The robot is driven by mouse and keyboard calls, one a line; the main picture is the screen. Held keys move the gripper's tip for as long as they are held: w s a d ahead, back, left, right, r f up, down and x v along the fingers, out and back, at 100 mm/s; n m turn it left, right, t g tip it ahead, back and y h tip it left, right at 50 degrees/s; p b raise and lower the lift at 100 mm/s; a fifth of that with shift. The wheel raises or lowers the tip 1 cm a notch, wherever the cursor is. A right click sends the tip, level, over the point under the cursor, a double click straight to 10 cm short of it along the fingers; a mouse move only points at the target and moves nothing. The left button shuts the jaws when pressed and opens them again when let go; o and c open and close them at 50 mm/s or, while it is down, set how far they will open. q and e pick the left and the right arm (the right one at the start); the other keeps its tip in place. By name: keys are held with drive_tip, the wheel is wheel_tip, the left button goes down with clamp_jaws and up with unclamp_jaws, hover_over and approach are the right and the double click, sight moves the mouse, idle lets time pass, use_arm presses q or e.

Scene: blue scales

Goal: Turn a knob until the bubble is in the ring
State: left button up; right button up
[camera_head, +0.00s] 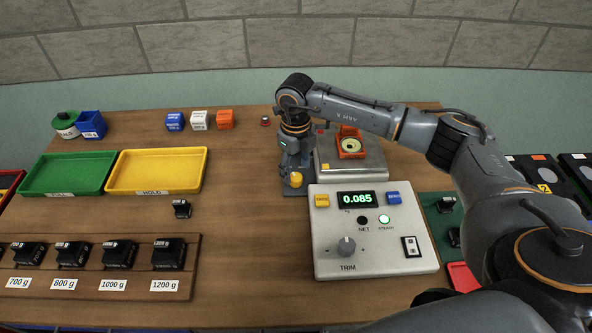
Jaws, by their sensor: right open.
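The grey scale (368,169) stands right of the table's middle, with an orange holder (350,154) on its top. A pale round face in the holder may be the bubble level; I cannot make out a bubble or ring. My right gripper (296,168) is open, pointing down at the scale's left side. A yellow knob (295,180) shows just below its fingers; I cannot tell whether they touch it. My left gripper is out of view.
Green (59,190) and yellow (157,189) trays lie at left. A wooden rack (60,292) of black weights is at front left. Small blocks (198,120) stand at the back. Bare wood lies between the trays and the scale. My right arm crosses above the scale.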

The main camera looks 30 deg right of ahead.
sight(296, 177)
drive_tip(key=shift+f, duration=1.6)
drive_tip(key=c, duration=1.1)
drive_tip(key=n+b, duration=0.1)
drive_tip(key=b, duration=0.1)
drive_tip(key=n+b, duration=0.2)
drive_tip(key=shift+f+n+b, duration=0.3)
drive_tip(key=shift+c, duration=0.2)
drive_tip(key=shift+r+n+b, duration=0.2)
drive_tip(key=shift+n+b, duration=0.3)
drive_tip(key=shift+n, duration=0.1)
drive_tip(key=shift+r, duration=0.15)
